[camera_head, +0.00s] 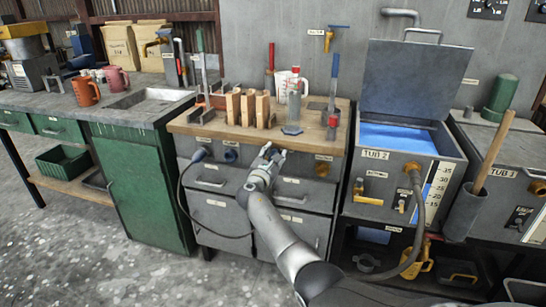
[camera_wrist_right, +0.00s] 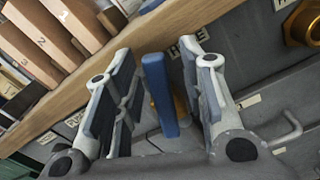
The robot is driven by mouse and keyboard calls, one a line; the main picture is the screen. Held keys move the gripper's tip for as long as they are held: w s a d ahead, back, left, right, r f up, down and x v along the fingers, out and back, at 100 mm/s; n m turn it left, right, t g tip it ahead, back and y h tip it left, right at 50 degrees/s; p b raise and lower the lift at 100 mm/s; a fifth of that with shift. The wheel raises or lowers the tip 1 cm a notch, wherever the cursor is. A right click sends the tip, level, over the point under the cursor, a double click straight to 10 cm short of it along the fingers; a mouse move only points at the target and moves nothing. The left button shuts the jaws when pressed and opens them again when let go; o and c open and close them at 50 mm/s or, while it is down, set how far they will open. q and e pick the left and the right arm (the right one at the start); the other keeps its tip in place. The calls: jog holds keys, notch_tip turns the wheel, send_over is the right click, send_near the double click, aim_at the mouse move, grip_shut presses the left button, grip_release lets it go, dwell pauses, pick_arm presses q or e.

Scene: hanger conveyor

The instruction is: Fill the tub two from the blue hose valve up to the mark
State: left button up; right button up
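Tub 2 (camera_head: 358,190) stands right of the bench with its grey lid raised and blue liquid (camera_head: 395,138) inside. A numbered level scale (camera_head: 440,183) with blue and yellow parts is on its front. A black hose (camera_head: 417,225) hangs from a brass fitting (camera_head: 412,167) there. My right gripper (camera_head: 271,152) is at the bench's front edge. In the right wrist view, the right gripper (camera_wrist_right: 158,82) is open, with a blue lever (camera_wrist_right: 159,95) between its fingers, below a partly hidden label. Contact is unclear. My left gripper is out of view.
Wooden blocks (camera_head: 233,107), a measuring jug (camera_head: 283,85) and upright tools stand on the bench. Another hose (camera_head: 181,195) loops along the drawers at left. A brass fitting (camera_head: 323,166) sits right of my gripper. Tub 3 (camera_head: 510,190) stands at far right.

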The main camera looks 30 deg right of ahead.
jog(key=v, duration=1.2)
dwell(0.5)
